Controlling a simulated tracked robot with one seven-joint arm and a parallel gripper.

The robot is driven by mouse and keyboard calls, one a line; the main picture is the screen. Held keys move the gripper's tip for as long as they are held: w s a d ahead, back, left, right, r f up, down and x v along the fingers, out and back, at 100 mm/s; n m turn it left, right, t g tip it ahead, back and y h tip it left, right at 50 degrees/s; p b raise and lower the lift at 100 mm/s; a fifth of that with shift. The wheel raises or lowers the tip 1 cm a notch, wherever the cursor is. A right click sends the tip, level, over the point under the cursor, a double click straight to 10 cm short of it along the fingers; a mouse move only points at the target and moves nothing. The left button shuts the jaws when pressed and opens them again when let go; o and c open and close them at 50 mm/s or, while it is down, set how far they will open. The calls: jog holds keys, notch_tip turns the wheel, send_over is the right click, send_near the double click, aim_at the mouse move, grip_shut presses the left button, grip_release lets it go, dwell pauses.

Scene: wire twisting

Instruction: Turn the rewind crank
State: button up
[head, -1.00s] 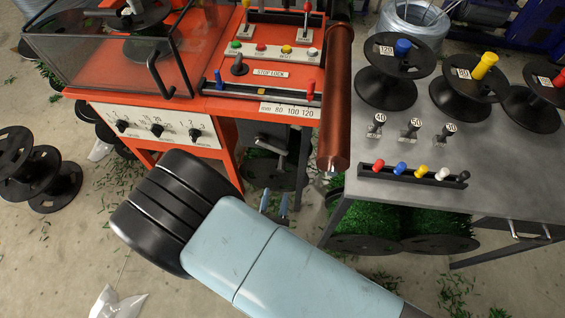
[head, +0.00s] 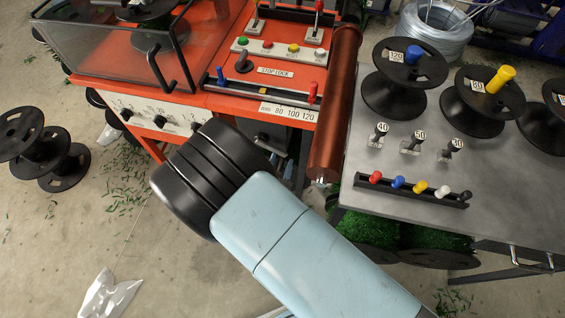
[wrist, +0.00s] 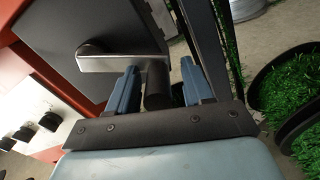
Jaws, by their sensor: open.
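In the wrist view, the rewind crank has a silver metal arm (wrist: 118,63) on the side of a dark grey panel. A dark cylindrical handle (wrist: 157,92) hangs from the arm's right end. My gripper (wrist: 160,70) is open, with one blue finger on each side of this handle. The handle sits between the fingers, close to the left one. A gap shows on the right, and I cannot tell whether the left finger touches it. In the head view my own arm hides the fingers and most of the crank area.
The orange machine (head: 215,103) stands at the back with a clear cover, levers and knobs. A copper-coloured roller (head: 335,105) runs along its right side. The grey table (head: 490,195) at right carries black spools and a rack of coloured knobs. Green wire bundles sit below.

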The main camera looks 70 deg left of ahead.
jog(key=shift+s, duration=0.1)
grip_shut()
dwell(0.4)
